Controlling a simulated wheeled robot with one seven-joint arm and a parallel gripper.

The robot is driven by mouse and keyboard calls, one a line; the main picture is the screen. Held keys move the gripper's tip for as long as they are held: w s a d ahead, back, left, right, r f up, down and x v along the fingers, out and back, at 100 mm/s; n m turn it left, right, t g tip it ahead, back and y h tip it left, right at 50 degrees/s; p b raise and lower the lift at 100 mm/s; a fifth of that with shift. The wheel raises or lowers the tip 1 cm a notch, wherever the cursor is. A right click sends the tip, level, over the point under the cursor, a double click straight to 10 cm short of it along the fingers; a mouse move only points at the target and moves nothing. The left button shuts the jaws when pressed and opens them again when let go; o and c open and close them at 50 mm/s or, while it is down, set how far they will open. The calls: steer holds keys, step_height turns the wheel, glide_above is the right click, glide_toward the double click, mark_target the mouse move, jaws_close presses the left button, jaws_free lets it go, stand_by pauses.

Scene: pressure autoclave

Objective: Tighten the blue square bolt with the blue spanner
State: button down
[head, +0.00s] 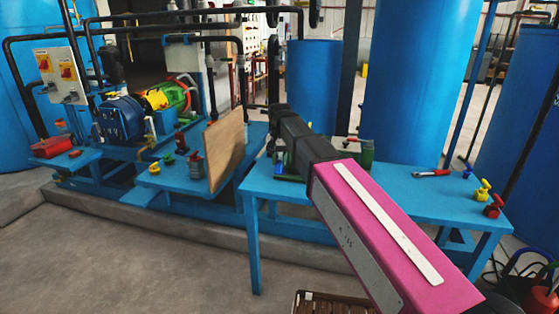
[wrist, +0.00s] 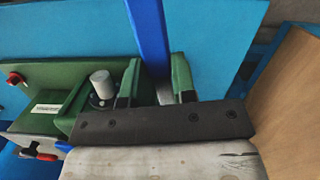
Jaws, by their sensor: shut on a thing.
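My gripper (wrist: 157,75) is shut on the blue spanner (wrist: 150,35), whose straight blue shaft shows between the two green fingers in the wrist view and runs up out of the picture. Its lower end is hidden behind the dark gripper body. In the head view my pink and black arm reaches over the right blue bench, and it hides the gripper and spanner. I cannot make out the blue square bolt for certain in either view; a small blue bit (wrist: 63,147) shows at the lower left of the wrist view, too little to identify.
A green fixture (wrist: 75,85) with a grey upright post (wrist: 102,84) stands left of the fingers. A wooden board (head: 226,150) stands upright beside the bench (head: 400,190). A red-handled tool (head: 430,173) and yellow (head: 483,190) and red (head: 495,206) valves are on the right.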

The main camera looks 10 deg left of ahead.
steer(key=shift+f, duration=2.9)
steer(key=shift+f, duration=1.2)
steer(key=c, duration=0.8)
jaws_free()
steer(key=shift+c, duration=0.2)
steer(key=r, duration=0.3)
steer(key=w+r, duration=0.1)
steer(key=r, duration=0.6)
steer(key=shift+w+r, duration=0.2)
steer(key=shift+r, duration=0.1)
